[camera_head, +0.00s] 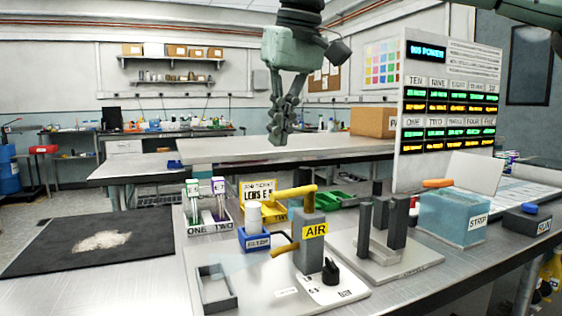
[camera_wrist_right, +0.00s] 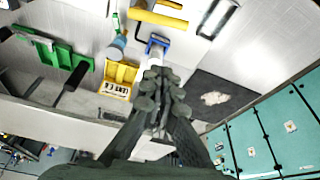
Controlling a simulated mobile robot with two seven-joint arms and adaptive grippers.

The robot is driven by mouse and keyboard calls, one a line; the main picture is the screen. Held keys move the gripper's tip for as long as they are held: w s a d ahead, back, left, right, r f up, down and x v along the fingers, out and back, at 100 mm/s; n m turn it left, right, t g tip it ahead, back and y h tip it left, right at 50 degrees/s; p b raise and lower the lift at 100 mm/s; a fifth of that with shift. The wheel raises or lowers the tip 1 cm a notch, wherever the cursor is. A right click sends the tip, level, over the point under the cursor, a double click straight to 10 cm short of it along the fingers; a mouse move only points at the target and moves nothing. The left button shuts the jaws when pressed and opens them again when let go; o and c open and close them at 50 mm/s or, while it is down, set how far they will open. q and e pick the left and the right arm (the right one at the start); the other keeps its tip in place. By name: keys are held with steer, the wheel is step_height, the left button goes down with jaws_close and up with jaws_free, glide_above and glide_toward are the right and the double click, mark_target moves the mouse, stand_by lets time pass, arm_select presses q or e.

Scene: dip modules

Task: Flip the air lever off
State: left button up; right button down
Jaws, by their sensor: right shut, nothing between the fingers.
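The AIR station is a grey block with a yellow AIR label (camera_head: 315,230) on a light base plate. A yellow lever (camera_head: 293,193) on top of the block lies about level and points left. A second yellow bar (camera_head: 283,249) sticks out lower on the left side. In the right wrist view a yellow bar (camera_wrist_right: 160,17) shows near the top edge. My right gripper (camera_head: 279,138) hangs fingers-down in the air above and behind the station, apart from it. It is shut and empty; its fingers also show in the wrist view (camera_wrist_right: 156,82). My left gripper is not in view.
A display panel (camera_head: 450,110) stands right. A dark mat (camera_head: 60,245) lies left.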

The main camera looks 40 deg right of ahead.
mark_target(295, 193)
steer(key=x, duration=1)
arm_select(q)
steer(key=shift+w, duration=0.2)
arm_select(e)
steer(key=shift+s+a+r, duration=0.1)
steer(key=shift+s+r, duration=0.1)
steer(key=shift+s, duration=0.5)
steer(key=shift+s+d+r, duration=0.1)
steer(key=shift+s+r, duration=0.1)
steer(key=shift+s, duration=0.45)
steer(key=shift+s+a+r, duration=0.1)
steer(key=shift+s+r, duration=0.1)
steer(key=shift+s, duration=0.5)
